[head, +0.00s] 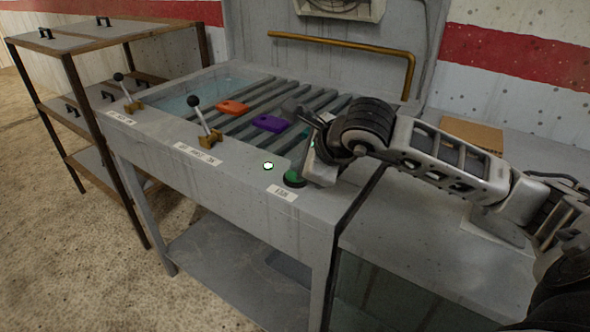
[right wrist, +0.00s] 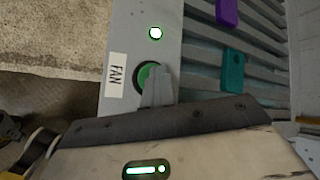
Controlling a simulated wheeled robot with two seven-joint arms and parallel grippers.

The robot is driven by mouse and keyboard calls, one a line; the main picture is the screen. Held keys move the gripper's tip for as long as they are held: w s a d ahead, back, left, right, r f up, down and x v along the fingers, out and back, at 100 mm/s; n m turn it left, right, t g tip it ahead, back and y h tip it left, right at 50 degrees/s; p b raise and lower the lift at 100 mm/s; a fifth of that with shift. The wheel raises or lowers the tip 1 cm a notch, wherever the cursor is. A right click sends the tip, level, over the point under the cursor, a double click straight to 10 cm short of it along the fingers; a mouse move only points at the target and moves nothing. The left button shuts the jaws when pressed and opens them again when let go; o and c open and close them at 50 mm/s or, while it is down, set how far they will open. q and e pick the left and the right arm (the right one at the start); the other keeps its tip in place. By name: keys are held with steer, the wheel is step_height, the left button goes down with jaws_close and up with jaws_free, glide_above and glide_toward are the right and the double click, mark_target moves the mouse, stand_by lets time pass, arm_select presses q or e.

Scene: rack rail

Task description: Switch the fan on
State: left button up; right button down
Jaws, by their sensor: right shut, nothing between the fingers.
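The green round fan button (head: 294,179) sits at the front right corner of the grey bench, above a white label reading FAN (right wrist: 116,75). It also shows in the right wrist view (right wrist: 143,78), partly covered by my finger. A small round lamp (head: 268,166) beside it glows white with a green rim; it also glows in the right wrist view (right wrist: 155,33). My right gripper (head: 312,170) is shut and empty, its tip at the button; I cannot tell whether it presses it. The fan (head: 340,6) is cut off at the top. My left gripper is out of view.
The grey bench (head: 250,188) carries two levers, one (head: 205,122) nearer the button, and a slatted rack with orange (head: 232,107) and purple (head: 269,123) blocks. A teal block (right wrist: 233,70) shows in the right wrist view. A brass rail (head: 345,46) runs behind.

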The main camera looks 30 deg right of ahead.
steer(key=shift+f, duration=0.2)
steer(key=shift+r+p, duration=1.55)
steer(key=shift+r, duration=1.65)
